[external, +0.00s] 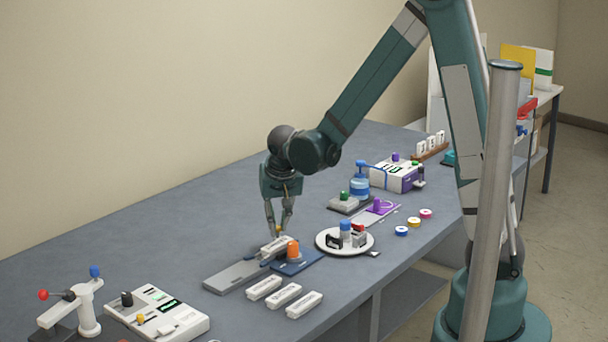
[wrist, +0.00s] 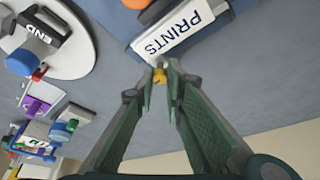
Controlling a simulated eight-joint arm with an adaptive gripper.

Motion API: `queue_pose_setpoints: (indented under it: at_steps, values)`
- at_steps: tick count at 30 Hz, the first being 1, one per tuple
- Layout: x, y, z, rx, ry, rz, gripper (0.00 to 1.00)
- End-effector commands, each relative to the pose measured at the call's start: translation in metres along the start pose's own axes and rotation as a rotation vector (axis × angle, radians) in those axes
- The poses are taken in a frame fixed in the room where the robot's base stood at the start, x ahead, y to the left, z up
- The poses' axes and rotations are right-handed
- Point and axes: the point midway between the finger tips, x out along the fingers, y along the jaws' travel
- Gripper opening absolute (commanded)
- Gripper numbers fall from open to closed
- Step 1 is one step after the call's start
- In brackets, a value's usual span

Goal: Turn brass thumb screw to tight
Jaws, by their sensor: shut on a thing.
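A small brass-yellow thumb screw (wrist: 160,76) sits between my fingertips in the wrist view, beside a white block labelled PRINTS (wrist: 178,35). In the external view the screw (external: 278,229) shows as a small yellow spot at the white block (external: 272,248). My gripper (external: 279,231) points down over the bench there. In the wrist view my gripper (wrist: 163,72) is shut on the screw. The fingertips hide part of the screw, and I cannot tell how tight it is.
An orange knob (external: 293,249) on a blue plate stands close by. A white round tray (external: 364,241) with small items lies to the right. Several white blocks (external: 284,295) lie in front. A white panel (external: 180,318) stands front left. The bench behind my gripper is clear.

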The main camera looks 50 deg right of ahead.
Motion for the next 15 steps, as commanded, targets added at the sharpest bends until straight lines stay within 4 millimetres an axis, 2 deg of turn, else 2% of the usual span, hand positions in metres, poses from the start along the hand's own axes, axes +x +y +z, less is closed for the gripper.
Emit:
queue_pose_setpoints:
  at_steps: [14, 15]
  values:
    - [0.0003, -0.0002, 0.0006, 0.015, -0.001, 0.006, 0.0]
    - [0.0003, -0.0002, 0.0006, 0.015, -0.001, 0.006, 0.18]
